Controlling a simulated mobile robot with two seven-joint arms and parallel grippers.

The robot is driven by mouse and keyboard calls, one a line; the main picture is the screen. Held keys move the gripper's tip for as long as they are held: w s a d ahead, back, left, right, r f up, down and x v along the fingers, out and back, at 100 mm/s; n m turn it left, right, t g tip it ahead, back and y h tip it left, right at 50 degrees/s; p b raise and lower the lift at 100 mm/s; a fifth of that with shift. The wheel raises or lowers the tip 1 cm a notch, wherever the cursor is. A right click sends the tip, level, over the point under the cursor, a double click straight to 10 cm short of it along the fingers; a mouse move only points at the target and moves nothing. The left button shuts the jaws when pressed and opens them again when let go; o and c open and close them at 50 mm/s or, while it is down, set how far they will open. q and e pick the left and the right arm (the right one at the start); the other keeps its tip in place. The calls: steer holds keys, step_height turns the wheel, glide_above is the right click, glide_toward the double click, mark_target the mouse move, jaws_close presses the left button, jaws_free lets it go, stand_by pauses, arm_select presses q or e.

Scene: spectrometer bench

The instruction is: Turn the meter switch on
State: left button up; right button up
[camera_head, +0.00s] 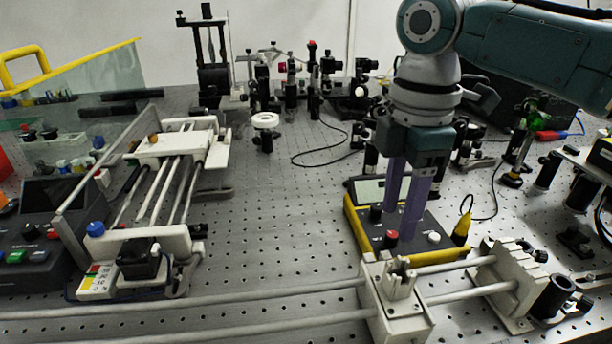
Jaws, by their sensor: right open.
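The meter (360,229) is a dark-faced box with a yellow rim, lying on the bench right of centre. Its grey display (369,190) is at the back. A black knob (376,213), a red-topped knob (391,238) and a white knob (433,238) show on its face. I cannot tell which is the switch or how it is set. My right gripper (402,218) points down over the meter with its two purple fingers apart and nothing seen between them. The fingers hide part of the face, and contact cannot be told. My left gripper is out of view.
A white rail block (392,316) with rods stands just in front of the meter. A yellow plug (462,228) with a cable is at its right. A rod-and-carriage stage (168,143) stands left. Bare perforated bench (270,225) lies between.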

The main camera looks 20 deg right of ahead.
mark_target(393, 234)
steer(key=shift+f, duration=1.75)
steer(key=shift+c, duration=0.2)
steer(key=shift+w, duration=0.1)
jaws_close()
